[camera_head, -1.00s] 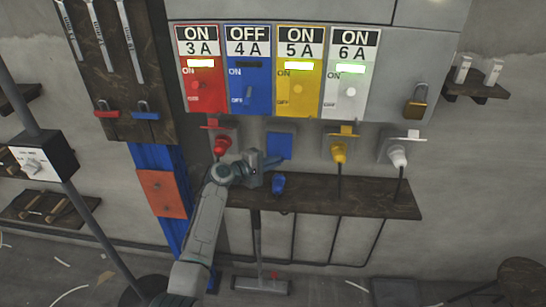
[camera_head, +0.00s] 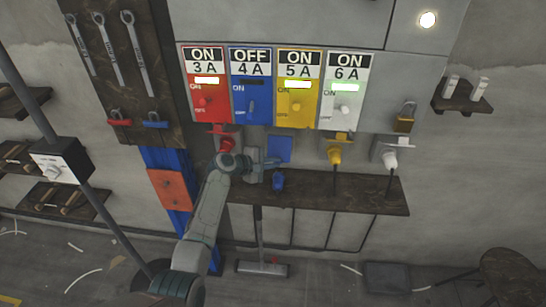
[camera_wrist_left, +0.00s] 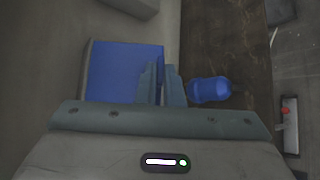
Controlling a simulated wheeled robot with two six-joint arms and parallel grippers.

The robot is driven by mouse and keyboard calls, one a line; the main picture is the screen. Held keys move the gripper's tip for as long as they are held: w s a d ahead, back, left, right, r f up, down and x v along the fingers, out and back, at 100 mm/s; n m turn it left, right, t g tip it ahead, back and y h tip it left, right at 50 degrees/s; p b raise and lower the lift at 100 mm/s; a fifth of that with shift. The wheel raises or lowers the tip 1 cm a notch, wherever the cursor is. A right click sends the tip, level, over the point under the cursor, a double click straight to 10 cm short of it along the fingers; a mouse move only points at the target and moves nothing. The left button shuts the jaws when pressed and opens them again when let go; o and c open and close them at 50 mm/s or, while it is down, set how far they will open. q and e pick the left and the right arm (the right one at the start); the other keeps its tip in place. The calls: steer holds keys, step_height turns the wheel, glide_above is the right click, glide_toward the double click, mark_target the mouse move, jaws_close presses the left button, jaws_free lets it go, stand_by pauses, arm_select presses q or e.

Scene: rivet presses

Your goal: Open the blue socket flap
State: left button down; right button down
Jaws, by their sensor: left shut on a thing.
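The blue socket flap (camera_head: 279,148) is a flat blue square under the 4 A panel, and it looks closed over its socket. In the left wrist view the flap (camera_wrist_left: 112,70) lies left of the fingers. My left gripper (camera_head: 276,163) is at the flap's lower edge. Its fingers (camera_wrist_left: 161,84) are shut on that edge in the wrist view, and they hide part of it. A blue plug (camera_head: 278,181) stands on the dark shelf just below; it also shows right of the fingers in the wrist view (camera_wrist_left: 210,90). My right gripper is not in view.
Red (camera_head: 227,141), yellow (camera_head: 335,155) and white plugs (camera_head: 390,159) sit in neighbouring sockets under raised flaps. The blue 4 A switch (camera_head: 251,105) reads OFF; the others read ON. A dark wooden shelf (camera_head: 350,192) runs below the sockets.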

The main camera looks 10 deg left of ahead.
arm_select(q)
steer(key=shift+s, duration=0.1)
stand_by(0.4)
steer(key=c, duration=1.6)
jaws_free()
steer(key=shift+o, duration=0.2)
steer(key=shift+a+r, duration=0.1)
steer(key=b+v, duration=0.2)
steer(key=v, duration=0.8)
steer(key=shift+s+a, duration=0.2)
steer(key=shift+r, duration=0.1)
steer(key=shift+c, duration=0.4)
